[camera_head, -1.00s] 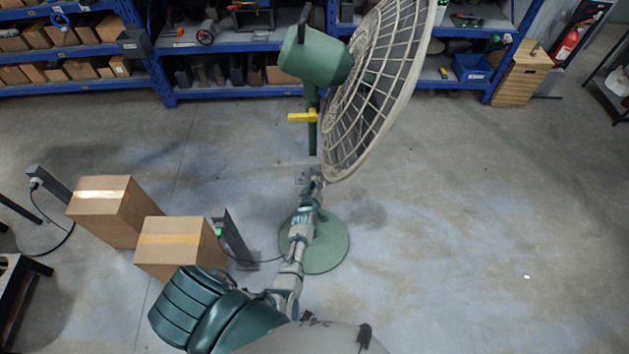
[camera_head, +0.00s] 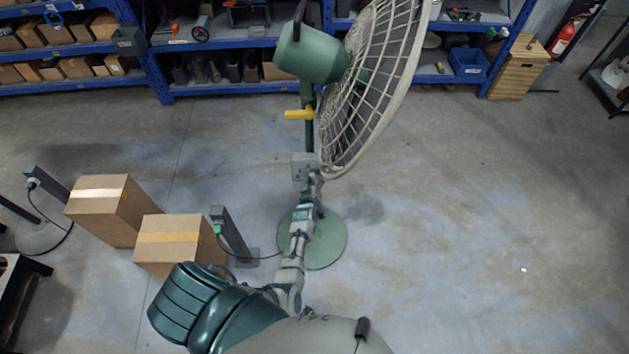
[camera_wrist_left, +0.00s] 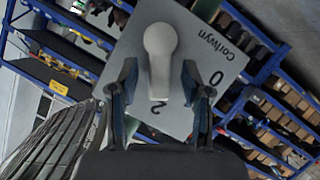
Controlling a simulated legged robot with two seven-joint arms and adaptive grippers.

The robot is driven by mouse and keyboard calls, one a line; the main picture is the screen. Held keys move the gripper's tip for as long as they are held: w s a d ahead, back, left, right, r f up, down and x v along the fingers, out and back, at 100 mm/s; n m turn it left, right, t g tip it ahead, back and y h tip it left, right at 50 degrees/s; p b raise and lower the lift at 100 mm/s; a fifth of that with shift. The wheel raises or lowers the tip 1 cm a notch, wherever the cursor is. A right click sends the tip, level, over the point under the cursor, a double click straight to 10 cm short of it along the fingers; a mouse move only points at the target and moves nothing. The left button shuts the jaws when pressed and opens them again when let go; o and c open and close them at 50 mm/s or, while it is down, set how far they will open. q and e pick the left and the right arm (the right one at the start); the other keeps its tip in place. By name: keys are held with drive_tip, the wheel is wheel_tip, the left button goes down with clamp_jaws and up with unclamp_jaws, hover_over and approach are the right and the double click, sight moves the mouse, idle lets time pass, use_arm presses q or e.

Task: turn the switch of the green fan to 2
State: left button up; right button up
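The green fan (camera_head: 315,52) stands ahead, with a large pale round grille and a round green base (camera_head: 328,247). Its grey switch box (camera_head: 301,164) is on the pole in the head view, just beyond my left gripper (camera_head: 313,178). In the left wrist view, the box face (camera_wrist_left: 195,40) carries the marks "0", "2" and "Corlwyn". A pale grey knob (camera_wrist_left: 160,55) extends down the face toward the "2". My left gripper (camera_wrist_left: 158,88) is open, with one finger on each side of the knob and visible gaps. My right gripper is out of view.
A yellow handle (camera_head: 298,114) sticks out from the pole above the box. Two cardboard boxes (camera_head: 170,246) and a grey post (camera_head: 232,235) with a cable stand left of the base. Blue shelves (camera_head: 230,88) line the back. Floor on the right is clear.

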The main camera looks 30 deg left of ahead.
use_arm(q)
drive_tip(key=v, duration=1.2)
drive_tip(key=shift+f, duration=0.1)
drive_tip(key=s+d+f+m+g+h+b, duration=0.1)
drive_tip(key=s+d+f+m+g+h, duration=0.15)
drive_tip(key=s+d+f, duration=0.65)
drive_tip(key=s+d+f+m+g+h, duration=0.2)
drive_tip(key=f+m, duration=0.2)
drive_tip(key=f, duration=1.1)
drive_tip(key=s+f+m+g+b, duration=0.1)
drive_tip(key=s+f+m+g, duration=0.1)
drive_tip(key=s+f, duration=0.55)
drive_tip(key=s+f+m+g, duration=0.2)
drive_tip(key=s+f, duration=0.2)
drive_tip(key=s, duration=0.6)
drive_tip(key=s+a+f+m+g, duration=0.1)
drive_tip(key=s+a+f+g, duration=0.1)
drive_tip(key=s, duration=0.6)
drive_tip(key=s+a+f+m+g, duration=0.1)
drive_tip(key=s+a+f, duration=0.2)
drive_tip(key=s, duration=0.5)
drive_tip(key=shift+g, duration=0.35)
drive_tip(key=shift+s, duration=0.1)
